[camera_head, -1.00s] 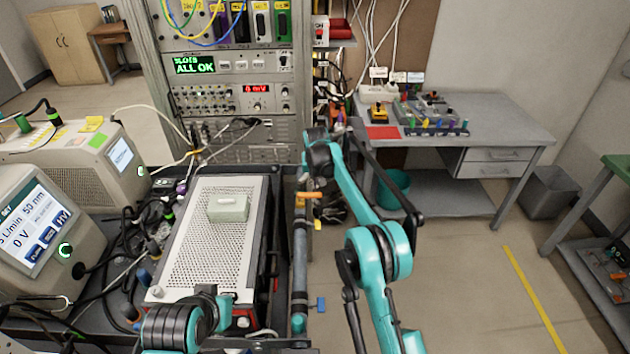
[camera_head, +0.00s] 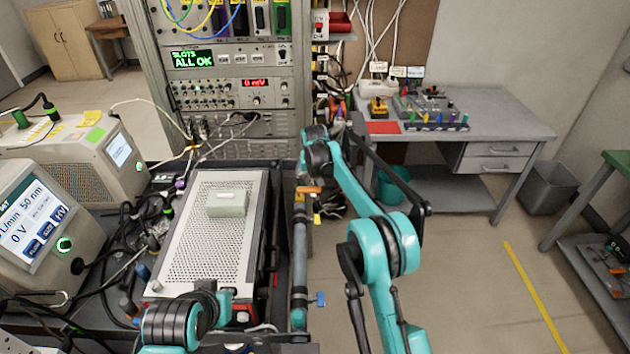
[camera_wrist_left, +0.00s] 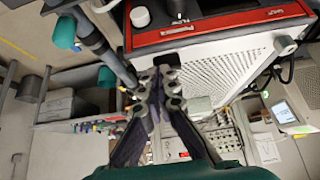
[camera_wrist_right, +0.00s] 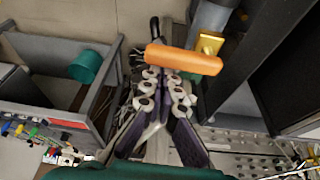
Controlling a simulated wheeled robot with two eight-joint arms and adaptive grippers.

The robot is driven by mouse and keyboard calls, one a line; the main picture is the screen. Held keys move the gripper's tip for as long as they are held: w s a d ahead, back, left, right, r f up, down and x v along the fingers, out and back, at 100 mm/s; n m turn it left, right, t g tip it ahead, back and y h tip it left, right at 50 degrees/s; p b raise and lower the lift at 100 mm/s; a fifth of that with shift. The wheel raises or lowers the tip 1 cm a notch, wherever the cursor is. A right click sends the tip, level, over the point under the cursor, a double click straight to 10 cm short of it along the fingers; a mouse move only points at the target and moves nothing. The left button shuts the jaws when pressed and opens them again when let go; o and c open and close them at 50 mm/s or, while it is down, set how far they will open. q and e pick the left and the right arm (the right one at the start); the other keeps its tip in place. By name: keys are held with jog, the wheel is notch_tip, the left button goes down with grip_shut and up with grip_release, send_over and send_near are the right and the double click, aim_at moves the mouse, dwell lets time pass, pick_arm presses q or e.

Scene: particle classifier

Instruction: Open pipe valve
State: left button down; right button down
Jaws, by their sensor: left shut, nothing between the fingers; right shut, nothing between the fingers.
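An orange valve handle (camera_head: 309,189) sits across the upper part of a grey upright pipe (camera_head: 300,250) beside the cart. In the right wrist view the same orange handle (camera_wrist_right: 184,60) lies just past my fingertips, by a brass fitting (camera_wrist_right: 209,43). My right gripper (camera_wrist_right: 165,82) is shut and empty, close to the handle; I cannot tell if it touches. A blue handle (camera_head: 321,299) shows lower on the pipe. My left gripper (camera_wrist_left: 165,76) is shut and empty near the red-edged perforated instrument (camera_wrist_left: 215,26); its fingers are not clear in the head view.
The perforated instrument (camera_head: 190,250) carries a pale block (camera_head: 227,203). Monitors and cables crowd the left. An equipment rack (camera_head: 225,135) stands behind. A workbench (camera_head: 490,115) is at the back right. Open floor lies right of my right arm.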

aim_at(314, 190)
jog(key=shift+s+m, duration=0.15)
jog(key=shift+m, duration=0.15)
jog(key=s+m+p, duration=0.1)
jog(key=m, duration=0.1)
jog(key=s+m+h+p, duration=0.1)
jog(key=m, duration=0.1)
jog(key=shift+r+h, duration=0.15)
jog(key=shift+h, duration=0.15)
jog(key=m, duration=0.1)
jog(key=s+m+g+p, duration=0.1)
jog(key=m, duration=0.1)
jog(key=s+m+h+p, duration=0.1)
jog(key=shift+a+m, duration=0.3)
jog(key=m, duration=0.1)
jog(key=s+a+m+g+p, duration=0.1)
jog(key=shift+s+m+h, duration=0.1)
jog(key=shift+m+h, duration=0.2)
jog(key=shift+m, duration=0.1)
jog(key=shift+s+a+m+g+p, duration=0.25)
jog(key=shift+s+a+m+p, duration=0.2)
jog(key=shift+m, duration=0.25)
jog(key=shift+s+a+m+g+p, duration=0.3)
jog(key=shift+a+m, duration=0.25)
jog(key=shift+m, duration=0.15)
jog(key=shift+a, duration=0.2)
